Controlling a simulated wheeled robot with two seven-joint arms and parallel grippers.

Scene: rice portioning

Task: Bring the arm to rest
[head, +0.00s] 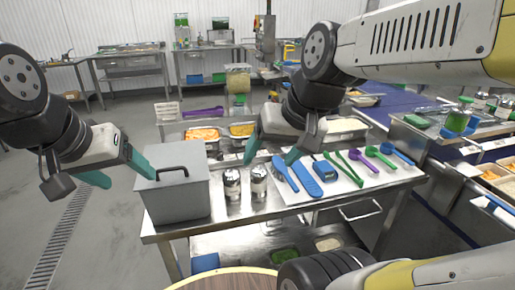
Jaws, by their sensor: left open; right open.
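My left gripper (122,172), with teal fingers, is open and empty at the left, in front of and beside the grey lidded box (180,196). One finger overlaps the box's upper left edge in the picture; I cannot tell if it touches. My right gripper (271,155), also with teal fingers, is open and empty over the steel table (230,222). It is above and behind the two metal shakers (232,184) and near the blue utensils. Whether its fingers touch anything is unclear.
A white mat (345,186) holds blue, green and purple spoons (356,160) and a small blue device (323,172). A round wooden top (225,279) is at the front. Open floor (105,235) lies at the left.

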